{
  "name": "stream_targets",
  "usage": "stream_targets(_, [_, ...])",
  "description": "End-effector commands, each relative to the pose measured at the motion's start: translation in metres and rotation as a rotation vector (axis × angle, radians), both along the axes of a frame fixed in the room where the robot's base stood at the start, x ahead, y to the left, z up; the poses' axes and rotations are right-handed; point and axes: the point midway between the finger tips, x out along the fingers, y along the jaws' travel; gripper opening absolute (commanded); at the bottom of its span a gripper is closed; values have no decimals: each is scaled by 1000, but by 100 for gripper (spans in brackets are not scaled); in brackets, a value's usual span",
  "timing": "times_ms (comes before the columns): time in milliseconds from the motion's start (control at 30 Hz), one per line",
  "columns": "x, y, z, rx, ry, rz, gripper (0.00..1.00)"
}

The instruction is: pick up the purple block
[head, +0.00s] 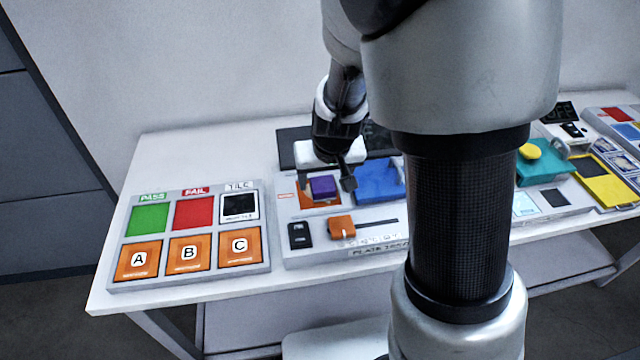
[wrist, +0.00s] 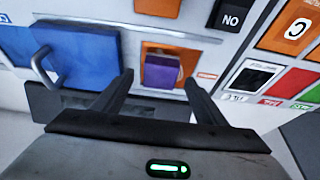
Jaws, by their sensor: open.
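The purple block (head: 323,187) sits on an orange square pad (head: 309,204) on the grey panel in the head view. It also shows in the wrist view as a purple block (wrist: 160,73), on the orange pad (wrist: 183,52). My gripper (head: 328,186) is open, with its fingers to either side of the block in the head view. In the wrist view the fingertips of my gripper (wrist: 158,80) stand left and right of the block with gaps on both sides. Nothing is between the fingers in their grip. The height above the panel is hard to tell.
A blue box (head: 379,181) with a handle (wrist: 43,65) stands close beside the block. An orange slider knob (head: 341,227) and a black switch (head: 300,236) lie in front. A tray of colored tiles (head: 190,276) is at left. The wall is behind the table.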

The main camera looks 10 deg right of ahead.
Motion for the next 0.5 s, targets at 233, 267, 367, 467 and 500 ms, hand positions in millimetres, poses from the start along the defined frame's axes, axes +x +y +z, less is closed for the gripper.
stream_targets(233, [7, 0, -16, 0, 0, -1, 66])
stream_targets(267, [7, 0, -16, 0, 0, -1, 66])
stream_targets(367, [7, 0, -16, 0, 0, 0, 66])
stream_targets(467, [7, 0, -16, 0, 0, -1, 52])
stream_targets(500, [7, 0, -16, 0, 0, 0, 45])
